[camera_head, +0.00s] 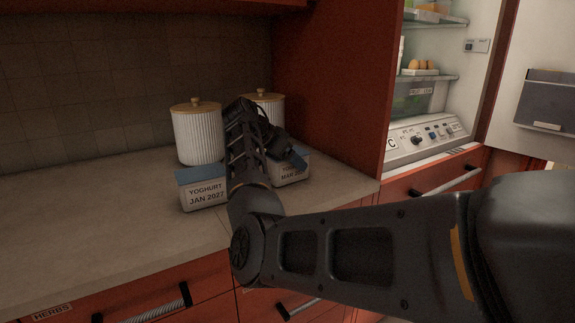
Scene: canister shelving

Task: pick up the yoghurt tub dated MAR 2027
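A yoghurt tub (292,173) with a white body stands on the counter to the right of my forearm. Its label shows "MAR" and part of a year, and my arm hides the rest of its front. A bit of blue lid shows at its top. My gripper (289,156) is at the top of this tub, and its dark parts cover much of the lid. I cannot make out the fingers or whether they touch the tub. A second tub (203,191), blue-lidded and labelled "YOGHURT JAN 2027", stands left of my forearm.
A ribbed white canister (197,137) with a wooden lid stands behind the JAN tub. Another canister (270,106) is partly hidden behind my arm. A red cabinet side (330,80) bounds the counter's right. The counter (80,210) is clear at left. An open fridge (425,95) stands at right.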

